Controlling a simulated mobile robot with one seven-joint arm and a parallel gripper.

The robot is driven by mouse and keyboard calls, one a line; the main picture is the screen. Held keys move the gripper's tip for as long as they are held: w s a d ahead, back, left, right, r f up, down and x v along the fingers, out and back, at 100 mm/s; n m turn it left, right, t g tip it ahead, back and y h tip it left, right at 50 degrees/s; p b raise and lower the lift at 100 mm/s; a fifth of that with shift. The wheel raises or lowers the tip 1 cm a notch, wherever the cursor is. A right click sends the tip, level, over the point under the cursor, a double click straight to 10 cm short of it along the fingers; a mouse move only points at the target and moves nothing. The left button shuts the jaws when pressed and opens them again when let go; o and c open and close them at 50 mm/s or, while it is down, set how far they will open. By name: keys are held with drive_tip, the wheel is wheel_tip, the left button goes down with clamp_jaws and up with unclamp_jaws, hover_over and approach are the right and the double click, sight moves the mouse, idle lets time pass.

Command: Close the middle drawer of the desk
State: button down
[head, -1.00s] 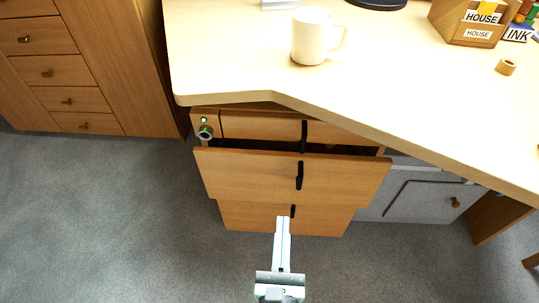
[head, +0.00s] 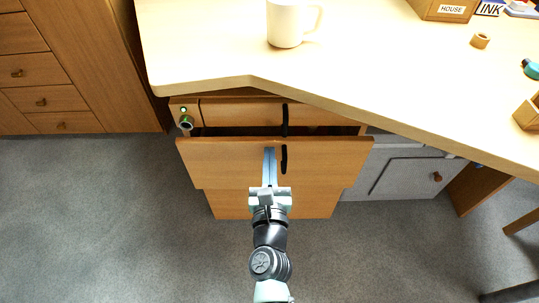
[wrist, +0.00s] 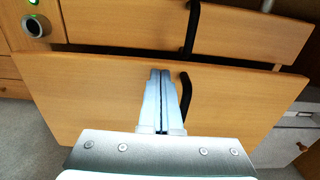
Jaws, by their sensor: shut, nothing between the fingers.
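The middle drawer (head: 320,160) of the desk stands pulled out below the top drawer, with a dark gap above its front. Its black handle (head: 284,158) is upright near the middle of the front. It also shows in the wrist view (wrist: 186,98). My gripper (head: 269,151) is shut and empty. Its fingertips are at the upper part of the drawer front, just left of the handle. I cannot tell whether they touch the wood. In the wrist view the closed fingers (wrist: 160,75) point at the drawer front.
The top drawer (head: 240,112) looks shut, with a round lock (head: 186,122) at its left. The bottom drawer (head: 230,204) is partly hidden by my arm. The desktop (head: 200,50) overhangs above and holds a white mug (head: 287,24). Grey floor (head: 100,220) lies open to the left.

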sight(270, 144)
drive_tip(key=shift+w, duration=0.35)
drive_tip(key=w+b, duration=0.1)
drive_tip(key=w, duration=0.3)
drive_tip(key=shift+w, duration=0.3)
drive_tip(key=shift+r, duration=0.3)
drive_tip(key=shift+f, duration=0.1)
